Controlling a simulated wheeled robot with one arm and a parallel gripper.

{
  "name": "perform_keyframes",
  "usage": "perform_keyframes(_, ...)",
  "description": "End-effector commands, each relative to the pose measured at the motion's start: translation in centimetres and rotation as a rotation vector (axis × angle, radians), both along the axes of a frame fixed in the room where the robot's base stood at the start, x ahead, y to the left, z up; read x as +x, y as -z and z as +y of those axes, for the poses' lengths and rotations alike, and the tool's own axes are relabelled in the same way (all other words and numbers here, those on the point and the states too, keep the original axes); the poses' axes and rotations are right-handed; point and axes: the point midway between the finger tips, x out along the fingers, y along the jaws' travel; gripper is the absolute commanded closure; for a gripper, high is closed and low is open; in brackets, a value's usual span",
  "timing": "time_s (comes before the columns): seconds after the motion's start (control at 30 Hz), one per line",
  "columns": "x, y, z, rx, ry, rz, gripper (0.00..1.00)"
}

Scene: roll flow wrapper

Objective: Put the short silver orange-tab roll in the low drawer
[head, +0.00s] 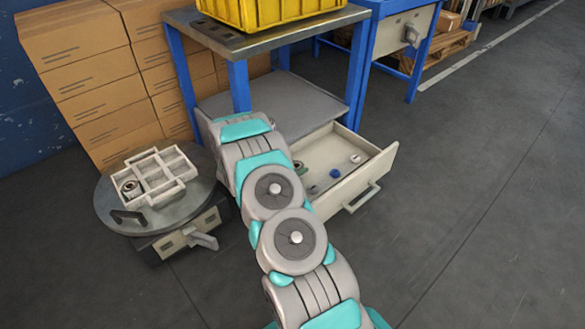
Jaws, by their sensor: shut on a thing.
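The low drawer (388,160) is pulled out under the blue-legged workbench (238,88). It holds a small blue piece (335,173), a pale round piece (355,158) and a dark item (298,166) partly hidden by my arm. I cannot make out an orange tab on any of these. My arm reaches up across the picture and covers the drawer's left part. My gripper is hidden behind my arm links. I cannot pick out the short silver orange-tab roll.
A round grey stand (112,207) at left bears a pale compartment tray (188,160) with a roll (131,187) in its left part. Stacked cartons (75,45) stand behind it. A yellow crate (285,10) sits on the workbench. The floor at right is clear.

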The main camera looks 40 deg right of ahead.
Motion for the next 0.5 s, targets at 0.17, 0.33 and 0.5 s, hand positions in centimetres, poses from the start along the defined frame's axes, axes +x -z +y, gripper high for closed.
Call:
perform_keyframes(0.17,2.1,0.5,0.2,0.000,-0.002,0.001,0.96)
perform_keyframes(0.33,2.0,1.3,0.2,-0.001,-0.002,0.002,0.96)
perform_keyframes(0.5,1.9,1.2,0.2,0.000,-0.002,0.001,0.96)
